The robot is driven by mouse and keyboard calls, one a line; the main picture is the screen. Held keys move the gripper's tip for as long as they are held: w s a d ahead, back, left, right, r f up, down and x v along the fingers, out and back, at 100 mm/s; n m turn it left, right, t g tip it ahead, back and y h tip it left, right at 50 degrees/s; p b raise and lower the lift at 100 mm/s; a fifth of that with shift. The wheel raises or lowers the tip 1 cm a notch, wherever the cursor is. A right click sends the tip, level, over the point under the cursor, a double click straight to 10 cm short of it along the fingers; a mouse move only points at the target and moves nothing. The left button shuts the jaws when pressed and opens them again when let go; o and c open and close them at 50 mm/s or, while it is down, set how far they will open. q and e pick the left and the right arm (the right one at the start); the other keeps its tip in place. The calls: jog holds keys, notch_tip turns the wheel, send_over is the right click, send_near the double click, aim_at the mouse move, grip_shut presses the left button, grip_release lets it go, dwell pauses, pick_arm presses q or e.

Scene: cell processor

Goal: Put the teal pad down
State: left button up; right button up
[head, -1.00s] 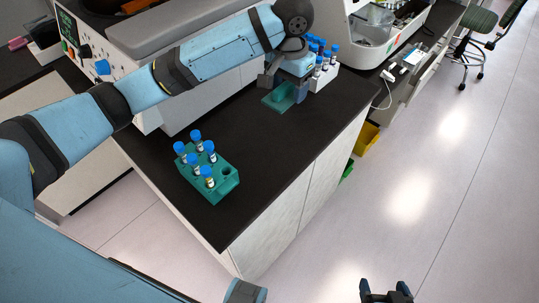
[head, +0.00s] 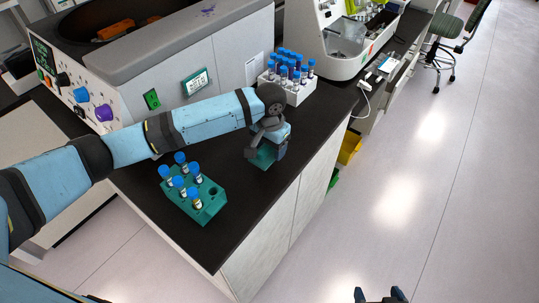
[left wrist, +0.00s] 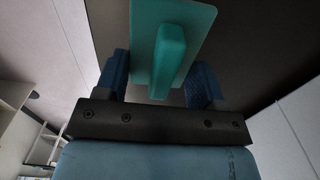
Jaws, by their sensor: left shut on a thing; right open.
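The teal pad (head: 264,157) is a flat plate with a raised grip bar. My left gripper (head: 267,145) is shut on it over the black bench top, between the teal tube rack and the bench's right edge. In the left wrist view, the pad (left wrist: 146,38) has its bar between the two blue fingers of my left gripper (left wrist: 160,80). The arm hides part of the pad in the head view. I cannot tell whether its underside touches the bench. My right gripper (head: 380,296) is open and empty over the floor at the bottom edge.
A teal rack (head: 211,208) with several blue-capped tubes stands left of the pad. A white rack (head: 296,98) of tubes stands behind it. A large grey machine (head: 225,50) lines the back. Bare bench (head: 225,240) lies in front.

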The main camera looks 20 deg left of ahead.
aim_at(269, 157)
pick_arm(q)
jog(key=shift+f, duration=2.1)
jog(key=shift+f, duration=0.1)
jog(key=o, duration=0.9)
notch_tip(269, 157, up, 12)
jog(key=shift+r, duration=0.15)
